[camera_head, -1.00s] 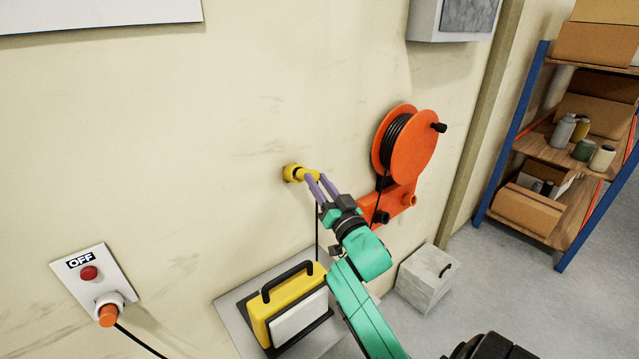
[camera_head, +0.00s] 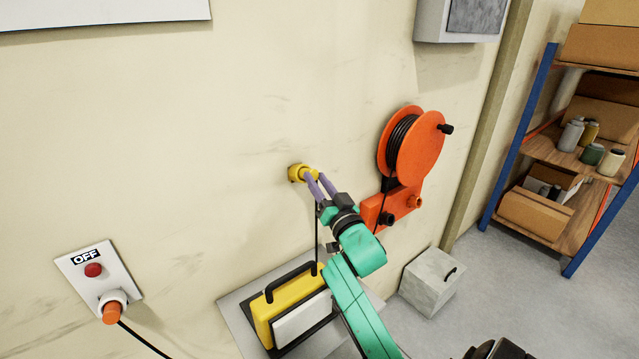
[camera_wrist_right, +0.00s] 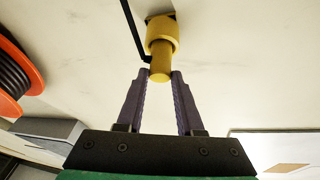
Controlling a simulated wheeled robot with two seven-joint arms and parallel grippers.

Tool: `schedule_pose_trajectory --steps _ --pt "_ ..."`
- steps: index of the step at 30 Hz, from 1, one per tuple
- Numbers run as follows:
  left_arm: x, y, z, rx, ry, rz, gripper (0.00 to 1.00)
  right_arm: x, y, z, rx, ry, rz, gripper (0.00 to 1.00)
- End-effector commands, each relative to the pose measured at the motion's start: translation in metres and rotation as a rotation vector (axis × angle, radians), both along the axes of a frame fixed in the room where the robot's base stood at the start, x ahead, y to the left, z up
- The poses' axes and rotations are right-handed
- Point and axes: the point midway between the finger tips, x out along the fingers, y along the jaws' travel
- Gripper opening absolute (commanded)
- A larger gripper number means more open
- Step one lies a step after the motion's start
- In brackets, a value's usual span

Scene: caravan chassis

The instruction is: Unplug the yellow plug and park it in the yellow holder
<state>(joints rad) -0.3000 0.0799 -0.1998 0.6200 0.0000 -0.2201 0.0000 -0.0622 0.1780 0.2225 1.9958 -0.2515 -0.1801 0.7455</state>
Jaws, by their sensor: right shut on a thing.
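The yellow plug (camera_wrist_right: 160,68) sits in a round yellow fitting (camera_head: 297,173) on the wall, which also shows in the wrist view (camera_wrist_right: 161,29). A black cable (camera_head: 317,228) hangs down from there. My right gripper (camera_head: 315,174) is shut on the plug's near end, with one purple finger on each side in the right wrist view. The seam between plug and fitting is too small to judge in the head view. I cannot tell whether this fitting is a socket or the yellow holder. My left gripper is not in view.
A yellow case (camera_head: 265,316) stands on a grey plate below. An orange cable reel (camera_head: 414,145) is on the wall to the right. A panel marked OFF (camera_head: 77,272) with an orange plug (camera_head: 111,312) is at lower left. A grey box (camera_head: 428,282) and shelves (camera_head: 560,150) are further right.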

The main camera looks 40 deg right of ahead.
Motion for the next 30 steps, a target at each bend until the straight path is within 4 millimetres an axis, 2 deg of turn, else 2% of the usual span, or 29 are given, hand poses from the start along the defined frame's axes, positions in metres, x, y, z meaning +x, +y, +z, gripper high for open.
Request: schedule_pose_trajectory --steps 16,17,19,30 --pt "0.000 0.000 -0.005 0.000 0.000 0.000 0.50 0.013 0.000 -0.005 0.001 0.000 0.000 0.00" --pt "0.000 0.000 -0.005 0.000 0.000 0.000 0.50 0.013 0.000 -0.005 0.001 0.000 0.000 0.43" --pt "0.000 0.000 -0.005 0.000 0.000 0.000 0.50 0.013 0.000 -0.005 0.001 0.000 0.000 0.70" --pt "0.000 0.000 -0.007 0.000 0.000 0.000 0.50 0.010 0.001 -0.007 0.001 0.002 0.001 0.71"
